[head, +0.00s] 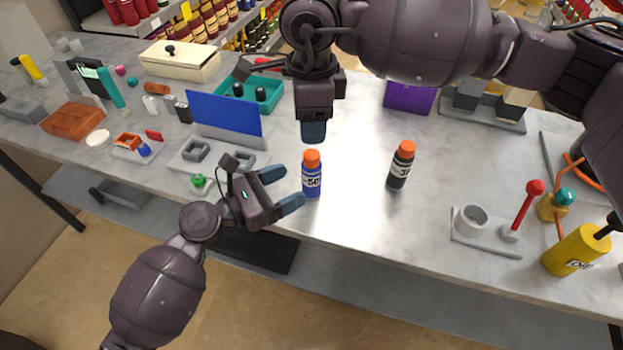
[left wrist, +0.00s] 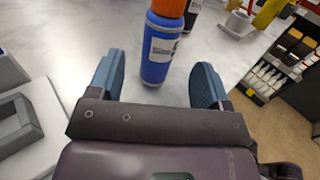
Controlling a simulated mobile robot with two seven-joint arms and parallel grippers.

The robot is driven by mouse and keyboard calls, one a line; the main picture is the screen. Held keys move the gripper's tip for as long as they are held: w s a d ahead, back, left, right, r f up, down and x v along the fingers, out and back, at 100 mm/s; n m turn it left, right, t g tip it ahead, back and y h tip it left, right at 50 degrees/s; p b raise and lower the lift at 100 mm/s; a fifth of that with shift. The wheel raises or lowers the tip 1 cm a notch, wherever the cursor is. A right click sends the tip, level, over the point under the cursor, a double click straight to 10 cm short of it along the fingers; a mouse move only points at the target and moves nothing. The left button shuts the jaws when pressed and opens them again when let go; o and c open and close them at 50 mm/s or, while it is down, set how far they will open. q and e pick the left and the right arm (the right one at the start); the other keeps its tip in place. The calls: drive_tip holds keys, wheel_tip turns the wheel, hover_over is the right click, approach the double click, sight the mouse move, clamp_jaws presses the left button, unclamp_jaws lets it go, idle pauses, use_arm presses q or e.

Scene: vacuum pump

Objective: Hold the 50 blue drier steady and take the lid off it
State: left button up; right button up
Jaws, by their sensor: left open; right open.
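The blue drier (head: 311,181) is a small upright bottle marked 50, standing near the table's front edge with its orange lid (head: 312,157) on. My left gripper (head: 282,187) is open just left of it, fingers pointing toward it. In the left wrist view the blue drier (left wrist: 159,52) stands ahead, centred between the open fingertips (left wrist: 157,75); the lid's top is cut off by the frame. My right gripper (head: 313,132) points down just above and behind the lid, apparently apart from it. Its fingers overlap in the head view.
A black bottle (head: 402,169) with an orange lid, label partly readable, stands to the right. A fixture with a grey ring and red-knobbed lever (head: 490,230) and a yellow oil can (head: 577,250) are further right. A blue panel (head: 224,115) and grey holders (head: 211,154) are left.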

sight(318, 177)
use_arm(q)
drive_tip(key=shift+f, duration=0.85)
drive_tip(key=x, duration=0.7)
drive_tip(key=shift+w+d, duration=0.15)
drive_tip(key=shift+d, duration=0.05)
clamp_jaws()
